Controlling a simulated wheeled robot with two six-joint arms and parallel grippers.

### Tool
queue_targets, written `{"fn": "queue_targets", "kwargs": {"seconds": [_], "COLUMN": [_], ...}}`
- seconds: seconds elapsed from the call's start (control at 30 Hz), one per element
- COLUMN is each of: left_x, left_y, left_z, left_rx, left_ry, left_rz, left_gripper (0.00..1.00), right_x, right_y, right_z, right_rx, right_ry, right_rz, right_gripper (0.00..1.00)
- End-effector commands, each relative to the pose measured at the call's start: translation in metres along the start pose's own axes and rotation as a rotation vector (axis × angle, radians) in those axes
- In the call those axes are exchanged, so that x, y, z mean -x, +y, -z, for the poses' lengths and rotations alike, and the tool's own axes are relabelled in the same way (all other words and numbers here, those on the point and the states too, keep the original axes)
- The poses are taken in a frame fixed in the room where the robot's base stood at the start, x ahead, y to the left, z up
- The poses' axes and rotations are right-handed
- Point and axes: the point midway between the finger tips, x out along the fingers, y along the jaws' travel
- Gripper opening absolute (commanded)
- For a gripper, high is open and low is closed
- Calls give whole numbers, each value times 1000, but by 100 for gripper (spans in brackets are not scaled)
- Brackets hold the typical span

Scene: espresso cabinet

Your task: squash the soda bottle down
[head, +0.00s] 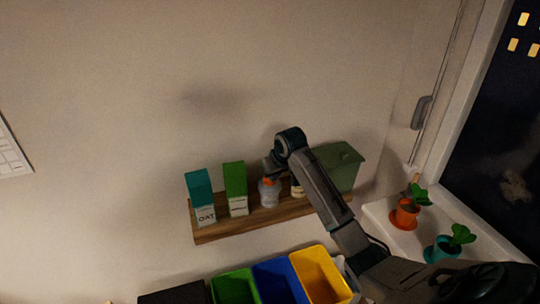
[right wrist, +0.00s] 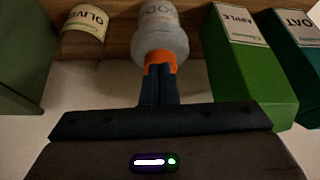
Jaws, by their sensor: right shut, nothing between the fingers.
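The soda bottle (head: 268,194) is pale and translucent with an orange cap. It stands on the wooden wall shelf (head: 216,232), between the green carton and a partly hidden jar. My right gripper (head: 270,170) is right above the cap, pointing down. In the right wrist view the bottle (right wrist: 160,36) shows with its orange cap at the tips of my shut right gripper (right wrist: 159,76). The fingers are together with nothing between them. They meet the cap in the picture; I cannot tell whether they touch it. My left gripper is out of view.
An apple carton (head: 235,190) and an oat carton (head: 201,198) stand left of the bottle. An olive jar (right wrist: 84,22) and a green lidded bin (head: 342,168) are right of it. Below are green, blue and yellow (head: 320,274) bins. Potted plants (head: 405,212) line the sill.

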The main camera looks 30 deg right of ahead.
Motion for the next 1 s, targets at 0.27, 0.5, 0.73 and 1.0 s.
{"fn": "queue_targets", "kwargs": {"seconds": [0.27, 0.5, 0.73, 1.0], "left_x": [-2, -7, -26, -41], "left_y": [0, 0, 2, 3], "left_z": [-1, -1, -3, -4], "left_rx": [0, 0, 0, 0], "left_ry": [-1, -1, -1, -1], "left_rz": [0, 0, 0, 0], "left_gripper": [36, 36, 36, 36], "right_x": [6, 13, 54, 102], "right_y": [0, 0, 1, 1], "right_z": [-7, -7, -8, -8], "right_rx": [0, 1, 1, 0], "right_ry": [1, 5, 9, 5], "right_rz": [-1, -1, -2, -2], "right_gripper": [0, 0, 0, 0]}}
